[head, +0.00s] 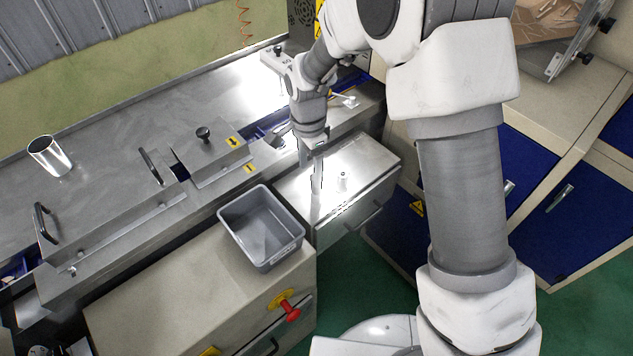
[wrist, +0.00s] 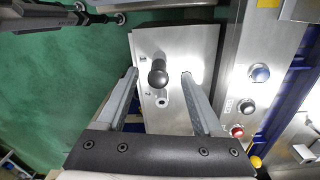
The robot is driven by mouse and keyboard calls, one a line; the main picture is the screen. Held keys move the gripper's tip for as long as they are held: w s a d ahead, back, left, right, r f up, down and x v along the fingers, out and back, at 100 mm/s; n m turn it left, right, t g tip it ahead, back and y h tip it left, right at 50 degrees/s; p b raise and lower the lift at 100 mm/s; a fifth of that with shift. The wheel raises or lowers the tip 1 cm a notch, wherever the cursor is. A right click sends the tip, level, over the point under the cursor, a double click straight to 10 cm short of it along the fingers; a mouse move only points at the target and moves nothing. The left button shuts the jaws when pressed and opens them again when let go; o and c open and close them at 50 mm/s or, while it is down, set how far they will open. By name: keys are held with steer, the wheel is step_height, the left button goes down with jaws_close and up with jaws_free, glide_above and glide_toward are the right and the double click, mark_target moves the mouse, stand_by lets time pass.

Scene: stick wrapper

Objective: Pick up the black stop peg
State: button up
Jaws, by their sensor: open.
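The black stop peg (wrist: 157,73) shows in the wrist view as a dark round-headed knob over the steel top (wrist: 199,42). It lies between the two fingers of my open gripper (wrist: 160,75), with a gap on each side. In the head view my gripper (head: 310,176) points down over the same steel top (head: 372,160). I cannot make out the peg there; the fingers may hide it. How far the fingertips are above the top is hard to tell.
A small silver cylinder (head: 343,181) stands beside the fingers; it also shows in the wrist view (wrist: 162,101). A grey bin (head: 262,227) is to the left. Coloured buttons (wrist: 260,73) line the right of the wrist view. A metal cup (head: 49,156) stands far left.

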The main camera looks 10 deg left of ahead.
steer(key=f, duration=0.1)
steer(key=d+f, duration=0.1)
steer(key=f+p, duration=0.1)
steer(key=f, duration=0.1)
steer(key=shift+w+d+f, duration=0.1)
steer(key=shift+w+d, duration=0.05)
steer(key=shift+w, duration=0.25)
steer(key=shift+f, duration=0.5)
jaws_close()
